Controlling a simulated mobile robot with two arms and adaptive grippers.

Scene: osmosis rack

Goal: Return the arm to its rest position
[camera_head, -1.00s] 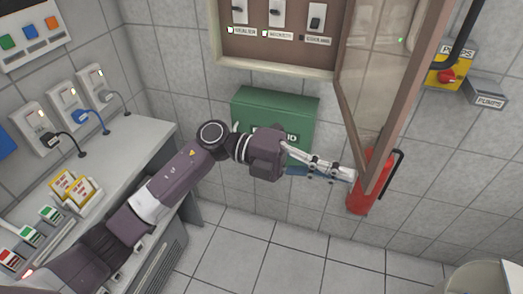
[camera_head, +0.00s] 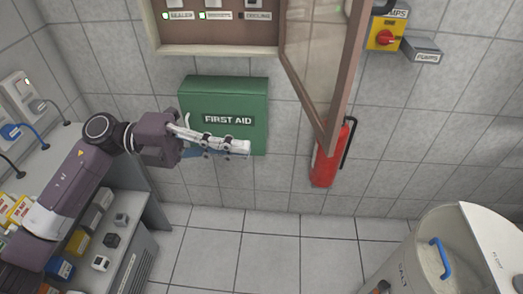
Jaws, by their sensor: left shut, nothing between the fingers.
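My left arm comes in from the left, over the bench. My left gripper (camera_head: 243,149) is shut and empty, its fingers pointing right. In the picture it lies in front of the lower part of the green first aid box (camera_head: 223,93) on the wall and touches nothing that I can see. My right gripper is not in view.
An open glazed cabinet door (camera_head: 328,110) stands out from the wall cabinet (camera_head: 215,42). A red fire extinguisher (camera_head: 324,168) hangs below it. A round salt bin (camera_head: 420,260) stands at lower right. The tiled floor (camera_head: 270,250) between is clear.

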